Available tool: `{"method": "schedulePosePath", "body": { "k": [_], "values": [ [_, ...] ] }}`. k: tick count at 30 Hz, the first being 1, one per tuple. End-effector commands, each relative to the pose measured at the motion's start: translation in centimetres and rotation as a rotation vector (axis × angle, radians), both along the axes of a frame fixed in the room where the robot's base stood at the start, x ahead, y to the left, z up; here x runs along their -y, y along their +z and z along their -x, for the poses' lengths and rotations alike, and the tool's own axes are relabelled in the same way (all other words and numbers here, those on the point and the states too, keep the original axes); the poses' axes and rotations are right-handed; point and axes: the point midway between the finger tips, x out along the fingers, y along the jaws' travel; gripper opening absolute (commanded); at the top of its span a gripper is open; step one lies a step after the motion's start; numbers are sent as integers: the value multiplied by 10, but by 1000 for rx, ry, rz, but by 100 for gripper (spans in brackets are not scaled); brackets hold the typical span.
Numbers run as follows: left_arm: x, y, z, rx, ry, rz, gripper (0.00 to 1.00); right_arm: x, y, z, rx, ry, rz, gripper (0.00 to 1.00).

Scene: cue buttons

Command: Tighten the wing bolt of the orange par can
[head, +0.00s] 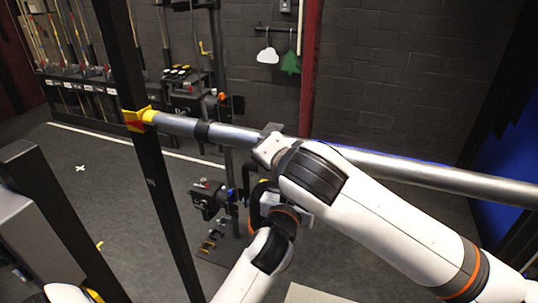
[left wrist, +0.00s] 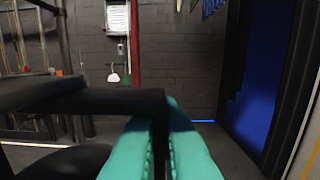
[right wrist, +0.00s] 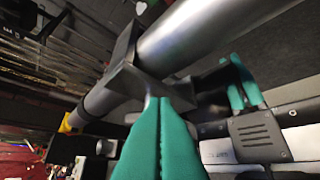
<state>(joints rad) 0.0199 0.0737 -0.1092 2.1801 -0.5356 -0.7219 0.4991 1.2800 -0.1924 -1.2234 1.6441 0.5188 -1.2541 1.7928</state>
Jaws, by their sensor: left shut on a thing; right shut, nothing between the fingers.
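A grey clamp (right wrist: 140,82) sits on the horizontal metal pipe (right wrist: 195,35); it also shows in the head view (head: 271,128). My right gripper (right wrist: 159,101) is shut and empty, its teal fingertips right at the underside of the clamp; I cannot tell if they touch it. My left gripper (left wrist: 165,108) is shut on a black bar (left wrist: 110,102) that crosses its fingers. In the right wrist view my left gripper (right wrist: 239,64) is below the pipe, beside the clamp. I cannot make out the orange can body or a separate wing bolt.
A yellow holder (head: 138,119) supports the pipe's left end at a black upright (head: 150,165). A rack of tools (head: 85,75) and a stand with equipment (head: 190,85) are behind. A white and a green tag (head: 291,63) hang on the wall.

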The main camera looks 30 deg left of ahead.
Motion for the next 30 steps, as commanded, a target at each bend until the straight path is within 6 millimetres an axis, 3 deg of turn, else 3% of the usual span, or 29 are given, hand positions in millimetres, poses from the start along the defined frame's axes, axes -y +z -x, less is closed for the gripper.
{"method": "schedulePosePath", "body": {
  "k": [18, 30],
  "values": [
    [1, -1, 0, -2, -1, 0, 0, 5, -18, -1, -84, 0, -328, 0],
    [1, -1, 0, -2, -1, 0, 0, 5, -20, -1, -98, -1, -406, 0]
  ]
}}
